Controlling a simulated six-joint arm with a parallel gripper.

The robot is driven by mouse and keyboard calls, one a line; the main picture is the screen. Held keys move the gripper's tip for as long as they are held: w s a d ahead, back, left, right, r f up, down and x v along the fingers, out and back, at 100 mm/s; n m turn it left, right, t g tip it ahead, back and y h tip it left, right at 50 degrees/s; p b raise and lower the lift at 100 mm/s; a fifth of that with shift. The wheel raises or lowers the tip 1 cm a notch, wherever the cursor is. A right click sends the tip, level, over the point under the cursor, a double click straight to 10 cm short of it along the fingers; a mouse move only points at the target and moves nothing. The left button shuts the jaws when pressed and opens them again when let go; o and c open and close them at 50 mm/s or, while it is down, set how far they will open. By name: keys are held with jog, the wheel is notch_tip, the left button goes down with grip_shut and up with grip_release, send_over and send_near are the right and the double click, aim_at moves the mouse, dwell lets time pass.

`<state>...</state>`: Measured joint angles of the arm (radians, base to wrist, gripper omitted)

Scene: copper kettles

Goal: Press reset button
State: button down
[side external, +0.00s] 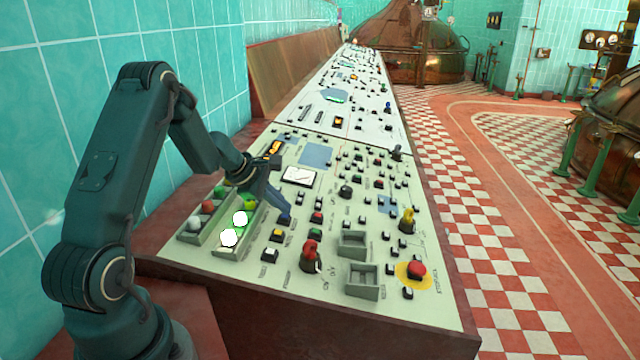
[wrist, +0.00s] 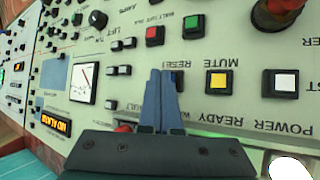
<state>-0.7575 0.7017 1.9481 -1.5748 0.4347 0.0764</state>
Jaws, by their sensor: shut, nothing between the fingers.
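The blue button (wrist: 180,78) lies beside an upside-down RESET label (wrist: 168,63) in the wrist view. My fingers cover part of it. In the side view the blue button (side external: 284,219) shows just below the fingertips. My gripper (side external: 286,207) is shut and empty, its fingers pointing down at the panel by the blue button. In the wrist view the shut fingertips (wrist: 161,74) overlap the button's left side. I cannot tell whether they touch it.
A yellow button (wrist: 218,82) and a white button (wrist: 283,83) sit to the right in the wrist view. Red (wrist: 155,35) and green (wrist: 191,29) buttons lie beyond. A red stop button (side external: 416,269) and a red-topped knob (side external: 311,255) stand up from the sloped panel.

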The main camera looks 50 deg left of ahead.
aim_at(287, 218)
jog(key=shift+r, duration=0.45)
jog(key=shift+w+d+r, duration=0.15)
jog(key=shift+r, duration=0.65)
jog(key=shift+w+d+r, duration=0.1)
jog(key=shift+r, duration=0.75)
jog(key=shift+w+d+r, duration=0.15)
jog(key=shift+r, duration=0.65)
